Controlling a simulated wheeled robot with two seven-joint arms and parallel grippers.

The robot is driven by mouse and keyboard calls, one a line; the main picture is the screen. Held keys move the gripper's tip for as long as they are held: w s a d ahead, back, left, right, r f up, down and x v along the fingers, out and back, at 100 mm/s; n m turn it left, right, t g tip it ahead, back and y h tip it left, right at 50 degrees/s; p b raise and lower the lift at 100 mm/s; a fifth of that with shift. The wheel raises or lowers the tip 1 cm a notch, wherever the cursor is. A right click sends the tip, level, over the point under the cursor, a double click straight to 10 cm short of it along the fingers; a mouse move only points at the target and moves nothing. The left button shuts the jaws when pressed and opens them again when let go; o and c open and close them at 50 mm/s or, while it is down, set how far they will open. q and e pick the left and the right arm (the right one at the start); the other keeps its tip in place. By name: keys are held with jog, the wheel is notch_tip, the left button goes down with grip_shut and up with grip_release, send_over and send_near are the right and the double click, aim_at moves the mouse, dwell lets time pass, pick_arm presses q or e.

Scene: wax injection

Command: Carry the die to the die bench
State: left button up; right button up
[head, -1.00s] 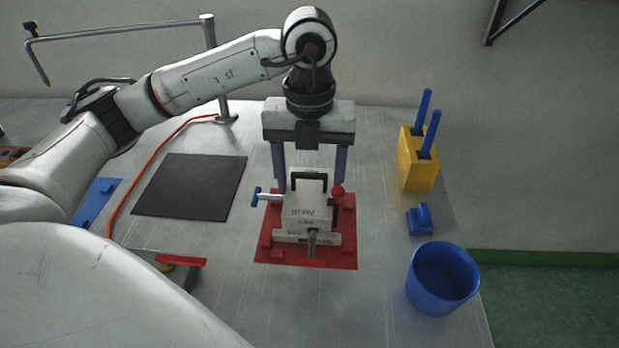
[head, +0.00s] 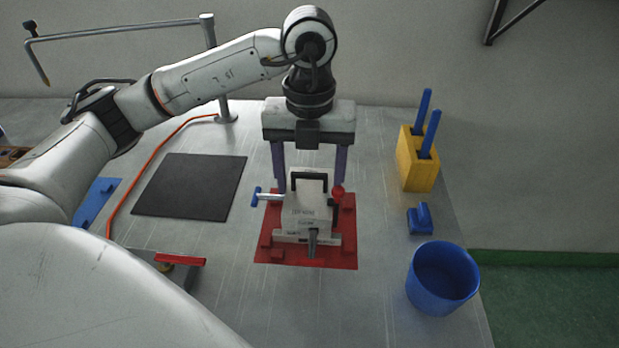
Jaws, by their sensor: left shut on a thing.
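The die (head: 308,216) is a light grey block with a black handle on top, a blue-ended T-bar at its left and a red knob at its right. It stands upright at the red plate (head: 342,258) on the bench (head: 375,170); I cannot tell if it touches the plate. My left gripper (head: 309,185) comes down from above, its two purple fingers on either side of the die's back part, shut on the die. The finger ends are partly hidden behind the die. My right gripper is not in view.
A black mat (head: 190,187) lies to the left, with an orange cable beside it. At the right stand a yellow block with blue rods (head: 419,160), a small blue tool (head: 420,219) and a blue bucket (head: 442,278). A red-handled item (head: 181,261) is at the front left.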

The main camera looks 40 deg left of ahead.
aim_at(309, 173)
pick_arm(q)
jog(key=shift+f+b, duration=1)
jog(key=shift+f, duration=0.05)
dwell(0.5)
jog(key=o, duration=1.8)
jog(key=shift+c, duration=0.2)
jog(key=shift+s+f, duration=0.1)
jog(key=shift+f, duration=0.05)
notch_tip(309, 173, up, 9)
jog(key=shift+r+p, duration=0.15)
jog(key=shift+p, duration=0.5)
jog(key=shift+r, duration=0.7)
